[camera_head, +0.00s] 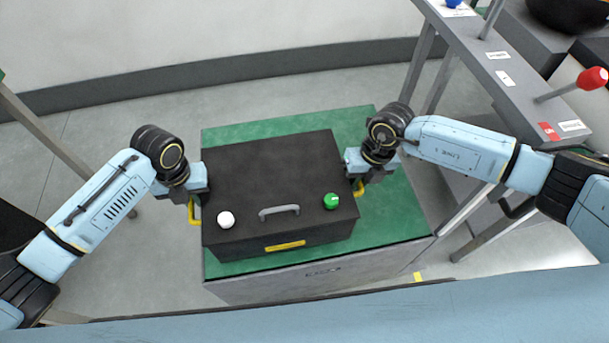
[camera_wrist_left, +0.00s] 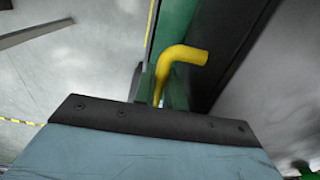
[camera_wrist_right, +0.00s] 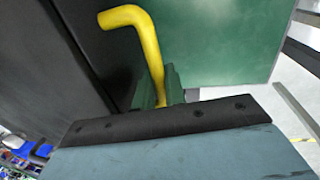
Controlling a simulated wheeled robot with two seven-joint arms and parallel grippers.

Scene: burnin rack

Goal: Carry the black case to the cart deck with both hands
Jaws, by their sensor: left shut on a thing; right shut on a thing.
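The black case (camera_head: 270,180) is over the green-topped cart deck (camera_head: 405,205), inside the deck's outline in the head view. I cannot tell whether its underside touches the deck. My left gripper (camera_head: 192,200) is shut on the yellow handle at the case's left side; this handle shows in the left wrist view (camera_wrist_left: 183,56). My right gripper (camera_head: 360,182) is shut on the yellow handle at the right side, seen in the right wrist view (camera_wrist_right: 150,50). The lid carries a grey handle (camera_head: 279,211), a white ball (camera_head: 226,219) and a green ball (camera_head: 331,201).
A grey table (camera_head: 500,60) with a red-tipped rod (camera_head: 592,78) stands at the right. A dark frame leg (camera_head: 45,130) is at the left. Green deck surface shows free behind and to the right of the case.

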